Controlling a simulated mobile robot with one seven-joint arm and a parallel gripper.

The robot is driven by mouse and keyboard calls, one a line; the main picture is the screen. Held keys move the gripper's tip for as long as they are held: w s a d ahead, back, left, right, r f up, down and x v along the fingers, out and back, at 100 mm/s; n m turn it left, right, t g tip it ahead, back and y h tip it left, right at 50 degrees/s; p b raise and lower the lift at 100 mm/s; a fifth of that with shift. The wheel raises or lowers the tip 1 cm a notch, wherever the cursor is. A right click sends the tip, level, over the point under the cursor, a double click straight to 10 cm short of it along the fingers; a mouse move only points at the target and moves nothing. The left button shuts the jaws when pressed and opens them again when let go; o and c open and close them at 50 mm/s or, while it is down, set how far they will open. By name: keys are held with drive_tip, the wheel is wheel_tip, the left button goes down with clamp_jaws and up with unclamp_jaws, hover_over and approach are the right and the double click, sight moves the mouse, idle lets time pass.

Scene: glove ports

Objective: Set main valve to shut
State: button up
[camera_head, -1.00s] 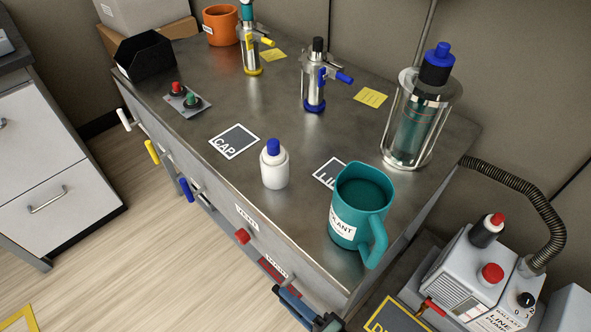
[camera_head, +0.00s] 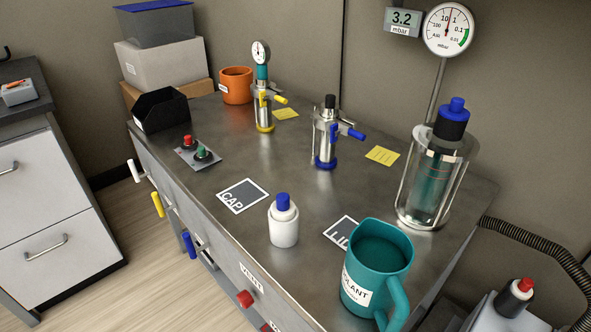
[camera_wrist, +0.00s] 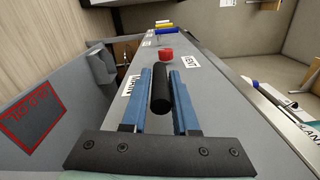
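In the wrist view a black bar-shaped handle (camera_wrist: 161,92) sticks out from the grey cabinet front, beside a white label (camera_wrist: 129,84) partly hidden by my finger. Its place beyond the red vent knob (camera_wrist: 166,54) suggests it is the main valve's handle; I cannot read the label fully. My gripper (camera_wrist: 167,98) has its two blue fingers on either side of the handle. The handle fills the narrow gap, so the gripper looks shut on it. In the head view neither my gripper nor this handle shows.
The red vent knob (camera_head: 244,299) sits on the cabinet front, with white, yellow (camera_head: 158,204) and blue (camera_head: 189,244) handles farther along. On the bench top stand a teal mug (camera_head: 372,265), a white bottle (camera_head: 284,225) and a glass trap (camera_head: 432,185). A gauge (camera_head: 449,30) hangs behind.

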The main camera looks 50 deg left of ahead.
drive_tip(key=o, duration=0.3)
idle(0.4)
drive_tip(key=shift+d+f+p, duration=0.1)
drive_tip(key=shift+d+p, duration=0.7)
drive_tip(key=shift+d, duration=5.65)
